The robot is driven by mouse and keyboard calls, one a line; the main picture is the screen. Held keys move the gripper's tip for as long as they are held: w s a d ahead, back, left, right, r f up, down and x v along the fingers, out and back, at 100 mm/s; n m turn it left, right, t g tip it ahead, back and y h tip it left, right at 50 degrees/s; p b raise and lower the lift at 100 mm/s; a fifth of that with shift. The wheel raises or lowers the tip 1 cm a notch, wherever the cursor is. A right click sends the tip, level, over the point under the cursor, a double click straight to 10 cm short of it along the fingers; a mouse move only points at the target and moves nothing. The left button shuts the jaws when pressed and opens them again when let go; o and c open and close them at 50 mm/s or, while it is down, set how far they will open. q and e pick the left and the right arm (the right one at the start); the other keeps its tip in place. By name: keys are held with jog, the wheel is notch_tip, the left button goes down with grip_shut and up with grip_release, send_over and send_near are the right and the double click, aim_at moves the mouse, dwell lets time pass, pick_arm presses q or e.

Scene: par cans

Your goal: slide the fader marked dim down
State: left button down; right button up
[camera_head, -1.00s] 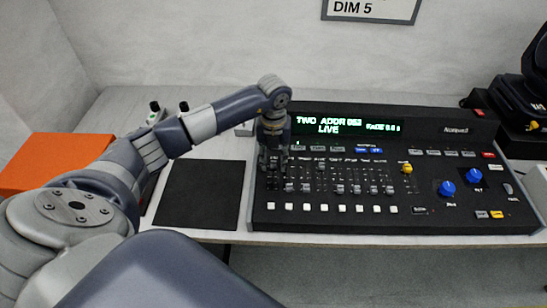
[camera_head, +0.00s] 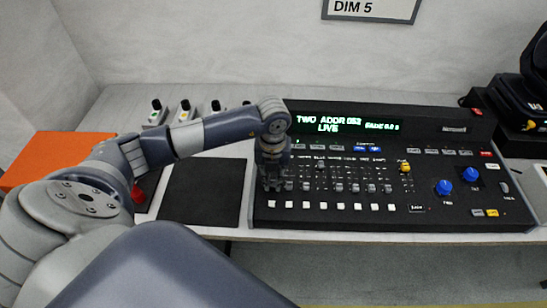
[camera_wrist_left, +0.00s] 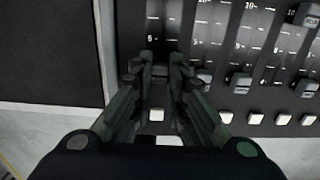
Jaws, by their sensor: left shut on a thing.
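The black lighting console (camera_head: 460,207) lies on the table with a row of upright fader slots. My left gripper (camera_head: 272,184) is over the leftmost fader column, near the console's front. In the left wrist view my left gripper (camera_wrist_left: 160,73) is shut on a grey fader cap (camera_wrist_left: 159,71), low in its slot, just above a white button (camera_wrist_left: 156,114). The fader labels are too small to read, so I cannot tell which is marked dim. My right gripper is not in view.
Neighbouring fader caps (camera_wrist_left: 240,83) sit close to the right finger. A yellow-capped fader (camera_head: 405,167) and blue knobs (camera_head: 444,187) are further right. A black mat (camera_head: 203,193) lies left of the console. A wall sign (camera_head: 371,8) reads DIM 5.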

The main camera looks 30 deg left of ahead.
aim_at(272, 185)
pick_arm(q)
jog(key=shift+s+d, duration=0.25)
jog(key=shift+s, duration=0.1)
jog(key=c, duration=1.6)
grip_release()
jog(key=shift+s, duration=0.1)
jog(key=shift+o, duration=0.2)
jog(key=shift+r, duration=0.1)
notch_tip(272, 185, up, 12)
